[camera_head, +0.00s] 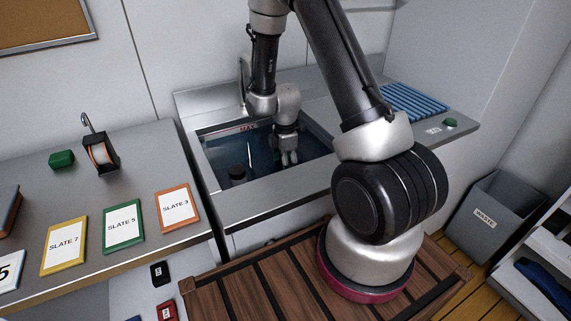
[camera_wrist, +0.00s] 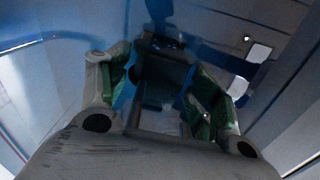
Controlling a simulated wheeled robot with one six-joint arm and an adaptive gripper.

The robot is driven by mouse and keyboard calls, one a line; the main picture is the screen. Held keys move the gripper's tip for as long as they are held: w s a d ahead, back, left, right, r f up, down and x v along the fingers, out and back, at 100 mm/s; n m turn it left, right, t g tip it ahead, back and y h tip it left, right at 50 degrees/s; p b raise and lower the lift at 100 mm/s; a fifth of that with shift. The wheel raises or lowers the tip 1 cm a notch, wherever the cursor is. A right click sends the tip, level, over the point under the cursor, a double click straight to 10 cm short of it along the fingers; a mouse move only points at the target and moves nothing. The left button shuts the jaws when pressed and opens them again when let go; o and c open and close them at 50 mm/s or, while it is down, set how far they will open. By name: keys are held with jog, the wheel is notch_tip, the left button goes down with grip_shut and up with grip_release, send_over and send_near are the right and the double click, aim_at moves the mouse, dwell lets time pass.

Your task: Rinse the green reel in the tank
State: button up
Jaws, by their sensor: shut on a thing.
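The tank (camera_head: 212,165) is a steel-rimmed basin with dark blue water, set in the counter at the centre of the head view. My gripper (camera_head: 289,158) points down inside it, at the right part of the basin. In the wrist view my gripper (camera_wrist: 165,110) is shut on a dark frame-like thing with green at its sides, which looks like the green reel (camera_wrist: 165,78). The view is dim and blue, so its outline is unclear. In the head view the held thing is hidden by the gripper and water.
A dark cylinder (camera_head: 237,175) stands at the tank's left side. A blue ribbed rack (camera_head: 413,103) lies right of the tank. A waste bin (camera_head: 492,215) stands at right.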

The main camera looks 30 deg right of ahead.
jog(key=shift+d, duration=0.1)
jog(key=shift+d, duration=1.1)
jog(key=shift+a, duration=0.15)
jog(key=shift+a, duration=1.05)
dwell(0.5)
notch_tip(320, 180, up, 26)
dwell(0.9)
jog(key=shift+m, duration=0.3)
dwell(0.3)
